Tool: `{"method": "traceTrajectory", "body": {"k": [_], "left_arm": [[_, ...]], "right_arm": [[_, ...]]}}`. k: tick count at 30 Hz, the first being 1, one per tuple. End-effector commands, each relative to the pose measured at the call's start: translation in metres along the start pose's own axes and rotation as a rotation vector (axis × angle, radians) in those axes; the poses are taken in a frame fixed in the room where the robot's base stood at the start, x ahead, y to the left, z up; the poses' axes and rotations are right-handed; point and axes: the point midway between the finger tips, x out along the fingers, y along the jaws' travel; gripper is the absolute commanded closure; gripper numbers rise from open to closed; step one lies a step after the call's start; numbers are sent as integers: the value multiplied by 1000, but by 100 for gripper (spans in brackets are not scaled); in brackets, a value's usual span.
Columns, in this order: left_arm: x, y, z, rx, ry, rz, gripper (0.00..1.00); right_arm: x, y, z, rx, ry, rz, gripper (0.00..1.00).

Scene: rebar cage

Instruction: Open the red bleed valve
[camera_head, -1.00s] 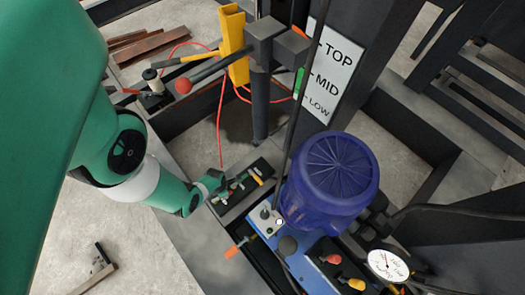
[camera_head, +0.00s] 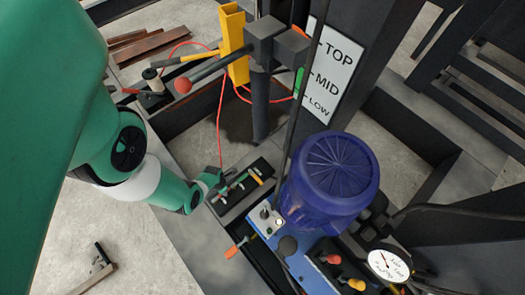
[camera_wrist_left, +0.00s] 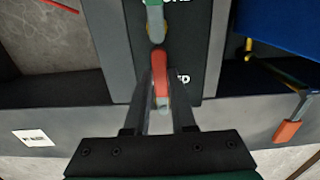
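The red bleed valve lever (camera_wrist_left: 160,75) lies on a dark valve panel, in line with a green lever (camera_wrist_left: 155,22) beyond it in the left wrist view. My left gripper (camera_wrist_left: 158,88) has one finger on each side of the red lever, apparently with a narrow gap, so it looks open around it. In the head view my left gripper (camera_head: 218,187) is at the left end of the valve panel (camera_head: 232,208) and partly hides the red lever. My right gripper is not in view.
A blue motor (camera_head: 330,178) stands right of the panel. An orange-tipped lever (camera_head: 236,247) sticks out below it. A red-knobbed pump handle (camera_head: 183,85) and yellow bracket (camera_head: 233,45) stand behind. A pressure gauge (camera_head: 388,265) is at the lower right.

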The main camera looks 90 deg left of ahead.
Motion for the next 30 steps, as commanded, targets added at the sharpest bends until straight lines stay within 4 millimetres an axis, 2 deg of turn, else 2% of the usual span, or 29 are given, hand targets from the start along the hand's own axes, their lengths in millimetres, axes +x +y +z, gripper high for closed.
{"method": "traceTrajectory", "body": {"k": [1,4,5,14,17,24,30], "left_arm": [[0,0,0,0,0,0,67],[0,0,0,0,0,0,49],[0,0,0,1,0,0,48],[-3,0,0,2,0,0,48],[-15,0,0,2,-1,1,48],[-74,0,0,1,-2,1,48],[-110,0,0,1,-1,1,48]], "right_arm": [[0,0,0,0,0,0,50],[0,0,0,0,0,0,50],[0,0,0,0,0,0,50],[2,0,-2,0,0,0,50],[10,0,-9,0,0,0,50],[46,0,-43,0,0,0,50],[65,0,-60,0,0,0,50]]}}
